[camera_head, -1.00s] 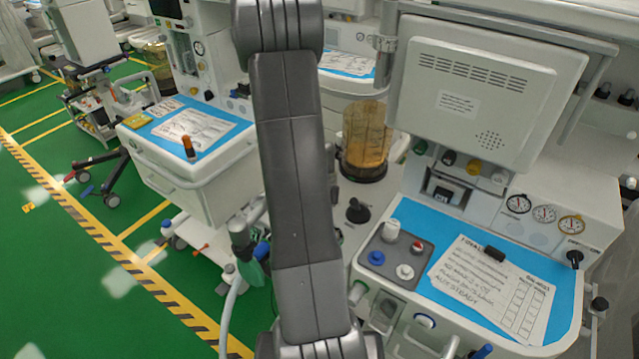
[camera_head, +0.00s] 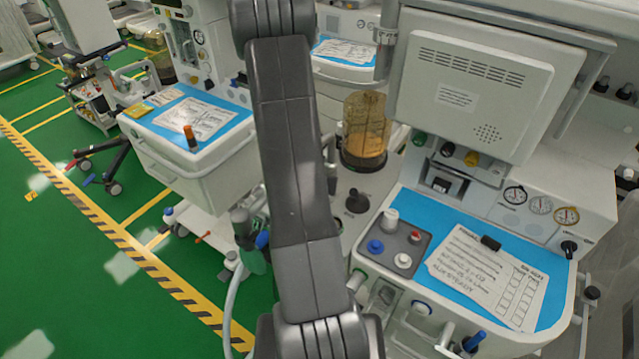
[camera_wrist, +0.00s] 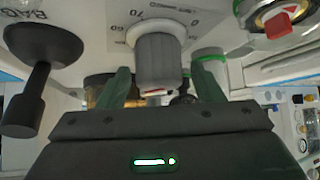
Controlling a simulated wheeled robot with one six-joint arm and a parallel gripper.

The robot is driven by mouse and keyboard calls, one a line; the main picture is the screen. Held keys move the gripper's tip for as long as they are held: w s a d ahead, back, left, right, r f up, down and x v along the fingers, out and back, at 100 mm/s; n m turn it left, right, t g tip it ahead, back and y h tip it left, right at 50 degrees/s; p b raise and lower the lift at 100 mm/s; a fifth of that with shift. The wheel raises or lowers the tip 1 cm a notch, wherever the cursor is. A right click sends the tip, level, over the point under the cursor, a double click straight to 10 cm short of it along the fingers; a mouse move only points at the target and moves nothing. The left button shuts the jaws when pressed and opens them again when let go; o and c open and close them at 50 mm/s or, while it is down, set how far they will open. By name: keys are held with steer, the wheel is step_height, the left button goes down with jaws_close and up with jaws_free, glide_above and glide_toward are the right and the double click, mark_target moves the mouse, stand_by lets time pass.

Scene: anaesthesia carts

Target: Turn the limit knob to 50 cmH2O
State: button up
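In the wrist view, the light grey limit knob (camera_wrist: 158,62) stands out from a pale plate with a printed number scale (camera_wrist: 160,24). My gripper (camera_wrist: 163,72) is open, with one green finger to each side of the knob in the picture. A gap shows on both sides, and I see no contact. How deep the knob sits between the fingers is unclear. In the head view my arm hides the gripper, and I cannot make out the knob.
In the wrist view, a black lever (camera_wrist: 38,70) beside the "BAG" label is at the left, and a red-marked round fitting (camera_wrist: 277,20) is at the upper right. In the head view, an amber canister (camera_head: 364,128) and the right cart's blue worktop (camera_head: 425,212) lie right of my arm.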

steer(key=shift+f+n+y+b, duration=0.3)
steer(key=shift+n+y+b, duration=0.15)
steer(key=shift+b, duration=1.35)
steer(key=n+y+b, duration=0.3)
steer(key=n+b, duration=0.1)
steer(key=b, duration=1.1)
steer(key=shift+d, duration=0.15)
